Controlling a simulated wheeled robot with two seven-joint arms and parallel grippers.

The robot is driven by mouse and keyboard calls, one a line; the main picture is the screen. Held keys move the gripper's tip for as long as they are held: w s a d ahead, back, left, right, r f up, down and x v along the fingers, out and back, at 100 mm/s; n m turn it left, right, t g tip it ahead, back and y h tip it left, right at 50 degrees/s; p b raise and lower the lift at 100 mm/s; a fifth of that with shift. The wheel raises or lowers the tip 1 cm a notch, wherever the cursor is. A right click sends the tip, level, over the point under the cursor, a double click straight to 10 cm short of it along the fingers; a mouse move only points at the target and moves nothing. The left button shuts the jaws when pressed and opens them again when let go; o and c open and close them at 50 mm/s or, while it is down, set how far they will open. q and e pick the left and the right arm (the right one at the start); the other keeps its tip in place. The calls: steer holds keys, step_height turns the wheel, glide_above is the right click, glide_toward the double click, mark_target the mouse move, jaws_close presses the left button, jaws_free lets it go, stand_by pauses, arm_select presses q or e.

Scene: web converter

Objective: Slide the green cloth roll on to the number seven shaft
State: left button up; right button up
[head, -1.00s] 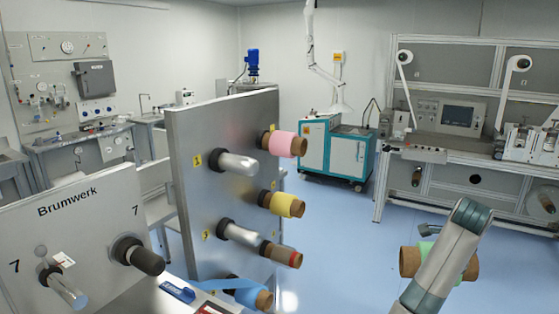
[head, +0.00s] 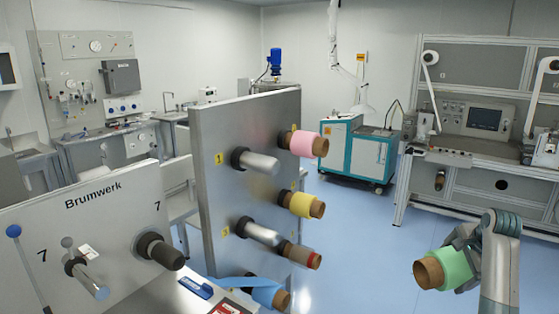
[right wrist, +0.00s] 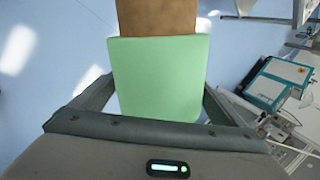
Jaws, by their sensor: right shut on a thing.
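The green cloth roll (head: 455,268) is on a brown core whose open end points left in the head view. My right gripper (head: 466,248) is shut around the roll and holds it in the air at the lower right. In the right wrist view, the green roll (right wrist: 160,78) lies between the fingers, with the bare core sticking out ahead. The Brumwerk panel (head: 100,225) at the left has two shafts with a 7 beside each: a silver shaft (head: 90,283) and a dark shaft (head: 165,252). Both look empty. My left gripper is not in view.
A metal plate (head: 210,190) in the middle carries pink (head: 303,143), yellow (head: 300,204) and blue (head: 262,292) rolls and bare silver shafts. A blue-knobbed lever (head: 14,232) stands at the far left. Open blue floor (head: 350,230) lies between plate and roll.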

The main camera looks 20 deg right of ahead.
steer(key=w+a+f+n+y, duration=0.2)
steer(key=w+a+f+n, duration=0.3)
steer(key=a+f, duration=0.4)
steer(key=w+a+n+y, duration=0.3)
steer(key=a+n, duration=0.3)
steer(key=a, duration=0.9)
steer(key=a+r+n+g, duration=0.1)
steer(key=a+r+n, duration=0.3)
steer(key=a, duration=0.7)
steer(key=s+a+r+n+g+y, duration=0.15)
steer(key=s+a+r+n, duration=0.25)
steer(key=s+a, duration=0.45)
steer(key=s+a+r+n+g+y, duration=0.1)
steer(key=s+a+r+n+g, duration=0.4)
steer(key=a, duration=0.6)
step_height(320, 180, down, 16)
steer(key=m+t+b, duration=0.1)
steer(key=t+b, duration=0.1)
steer(key=b, duration=1.3)
steer(key=shift+s+d+f+m+b, duration=0.2)
steer(key=shift+s+d+m+b, duration=0.1)
steer(key=shift+s+d+b, duration=0.05)
steer(key=shift+t, duration=0.25)
steer(key=s+f, duration=0.3)
steer(key=f, duration=1)
steer(key=shift+s+f, duration=0.2)
steer(key=shift+s, duration=0.1)
